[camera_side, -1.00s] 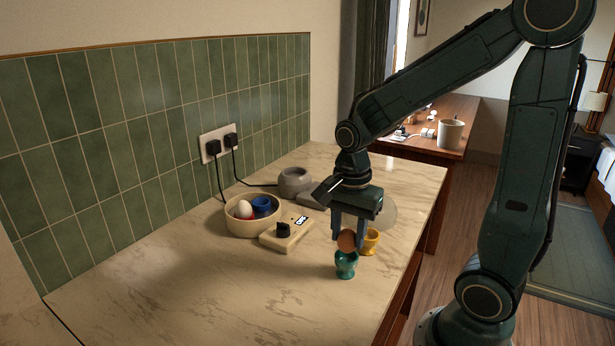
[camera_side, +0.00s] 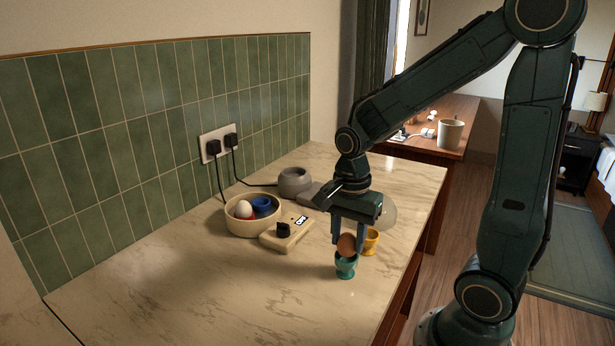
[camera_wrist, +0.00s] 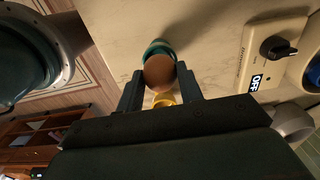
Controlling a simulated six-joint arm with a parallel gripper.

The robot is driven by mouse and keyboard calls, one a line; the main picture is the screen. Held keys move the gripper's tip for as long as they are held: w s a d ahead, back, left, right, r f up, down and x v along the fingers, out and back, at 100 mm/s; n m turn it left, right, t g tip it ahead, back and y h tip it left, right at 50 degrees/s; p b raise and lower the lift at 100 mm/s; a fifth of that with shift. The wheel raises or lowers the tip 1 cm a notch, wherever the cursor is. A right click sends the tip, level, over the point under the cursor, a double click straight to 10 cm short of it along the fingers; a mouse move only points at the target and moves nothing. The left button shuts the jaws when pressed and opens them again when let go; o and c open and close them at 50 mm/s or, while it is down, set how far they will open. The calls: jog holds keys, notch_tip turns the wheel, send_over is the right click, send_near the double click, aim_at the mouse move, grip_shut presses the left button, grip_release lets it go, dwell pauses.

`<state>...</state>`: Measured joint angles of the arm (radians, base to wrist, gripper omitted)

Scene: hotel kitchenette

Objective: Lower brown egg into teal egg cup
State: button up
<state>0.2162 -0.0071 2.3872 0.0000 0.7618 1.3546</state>
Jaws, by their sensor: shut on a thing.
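The brown egg (camera_side: 346,243) is between the fingers of my gripper (camera_side: 348,240), which is shut on it. The teal egg cup (camera_side: 346,266) stands upright on the marble counter directly below, and the egg's lower part is at its rim. Whether the egg touches the inside of the cup cannot be told. In the wrist view the egg (camera_wrist: 159,71) sits between both fingertips (camera_wrist: 160,80) and covers part of the teal cup (camera_wrist: 157,47). The yellow egg cup (camera_side: 371,241) stands close behind the teal one, partly hidden by my gripper.
A cream control box (camera_side: 285,235) with a black knob lies between. A grey round appliance (camera_side: 294,181) stands behind. The front-left counter is clear.

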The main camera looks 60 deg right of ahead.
aim_at(348, 233)
jog(key=shift+f, duration=1)
dwell(0.9)
jog(key=o, duration=0.8)
jog(key=shift+c, duration=0.2)
jog(key=shift+r, duration=0.1)
notch_tip(348, 233, up, 14)
dwell(0.3)
jog(key=s+a+n+t, duration=0.5)
jog(key=s+n, duration=0.2)
jog(key=n, duration=1.1)
jog(key=shift+s+a+t, duration=0.3)
jog(key=shift+s, duration=0.1)
